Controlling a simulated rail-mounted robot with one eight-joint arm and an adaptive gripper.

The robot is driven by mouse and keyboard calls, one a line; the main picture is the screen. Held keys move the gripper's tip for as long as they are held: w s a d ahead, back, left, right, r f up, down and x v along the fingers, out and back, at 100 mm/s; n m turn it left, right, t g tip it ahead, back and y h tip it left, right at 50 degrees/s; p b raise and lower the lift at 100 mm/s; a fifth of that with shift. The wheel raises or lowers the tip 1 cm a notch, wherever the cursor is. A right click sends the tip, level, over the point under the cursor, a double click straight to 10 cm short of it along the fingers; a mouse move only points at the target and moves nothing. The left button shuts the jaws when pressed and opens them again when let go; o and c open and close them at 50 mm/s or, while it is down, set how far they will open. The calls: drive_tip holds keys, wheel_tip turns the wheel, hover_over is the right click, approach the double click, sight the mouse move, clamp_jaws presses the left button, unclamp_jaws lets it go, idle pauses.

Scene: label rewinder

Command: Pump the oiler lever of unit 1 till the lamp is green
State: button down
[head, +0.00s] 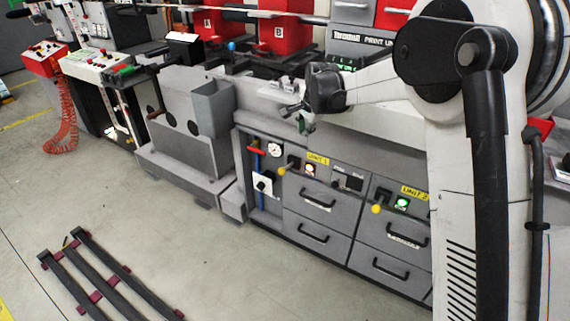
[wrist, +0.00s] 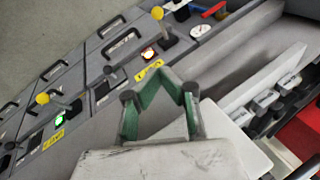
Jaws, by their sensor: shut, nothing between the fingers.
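The unit 1 oiler lever, with a yellow knob (head: 281,171), stands out from the cabinet front. Its knob also shows at the top of the wrist view (wrist: 157,13). The unit 1 lamp (head: 310,169) is right of the lever and glows red-orange; it also shows in the wrist view (wrist: 149,53). The yellow unit 1 label (head: 318,158) is above the lamp. My gripper (head: 304,122) is above the unit 1 panel, apart from the lever. In the wrist view its green-padded fingers (wrist: 163,76) are shut and empty.
The unit 2 lever with a yellow knob (head: 376,209) and its green-lit lamp (head: 402,202) are to the right. A gauge (head: 275,149) and red handle (head: 256,150) are left of unit 1. Drawer handles (head: 318,201) protrude below. The floor in front is clear near the cabinet.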

drive_tip(key=shift+f, duration=0.1)
drive_tip(key=b, duration=0.2)
hover_over(285, 169)
drive_tip(key=d, duration=0.3)
wheel_tip(285, 169, down, 18)
drive_tip(key=f, duration=0.1)
drive_tip(key=a+f, duration=0.2)
drive_tip(key=shift+s+a, duration=0.15)
drive_tip(key=shift+s, duration=0.1)
